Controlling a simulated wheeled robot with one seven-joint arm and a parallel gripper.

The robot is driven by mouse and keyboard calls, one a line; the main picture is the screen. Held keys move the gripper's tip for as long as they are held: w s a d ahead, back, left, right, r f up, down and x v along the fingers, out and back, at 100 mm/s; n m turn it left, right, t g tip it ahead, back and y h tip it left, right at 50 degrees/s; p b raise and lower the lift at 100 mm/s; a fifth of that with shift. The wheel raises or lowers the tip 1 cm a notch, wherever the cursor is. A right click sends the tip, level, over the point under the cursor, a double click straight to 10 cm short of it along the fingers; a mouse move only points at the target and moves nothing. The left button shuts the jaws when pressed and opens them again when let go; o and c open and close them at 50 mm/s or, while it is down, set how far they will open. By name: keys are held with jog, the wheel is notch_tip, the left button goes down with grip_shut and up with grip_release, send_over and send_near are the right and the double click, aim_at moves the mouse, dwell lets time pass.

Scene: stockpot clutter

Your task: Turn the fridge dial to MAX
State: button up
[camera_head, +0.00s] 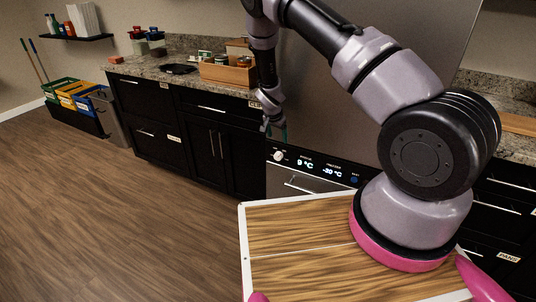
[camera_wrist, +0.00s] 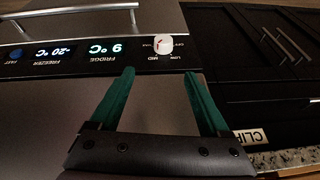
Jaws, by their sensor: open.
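The fridge dial (camera_head: 278,156) is a small white knob at the left end of the black control strip, beside the lit 9 °C fridge readout. My gripper (camera_head: 272,129) hangs just above the dial in the head view. In the wrist view my gripper (camera_wrist: 159,74) is open and empty, its two green fingers apart, with the dial beyond their tips. No touch shows.
The strip also has a -20 °C freezer readout (camera_head: 332,171) and a blue button (camera_head: 354,180). A bar handle (camera_head: 303,185) lies below it. Black cabinets (camera_head: 160,120) and a counter with a wooden box (camera_head: 229,74) stand to the left. The floor (camera_head: 120,220) is clear.

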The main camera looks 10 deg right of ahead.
aim_at(277, 155)
jog(key=x, duration=0.4)
jog(key=a+x, duration=0.1)
jog(key=x, duration=0.8)
jog(key=shift+s+a+f, duration=0.15)
jog(key=shift+a+f, duration=0.05)
jog(key=shift+f, duration=0.4)
grip_shut()
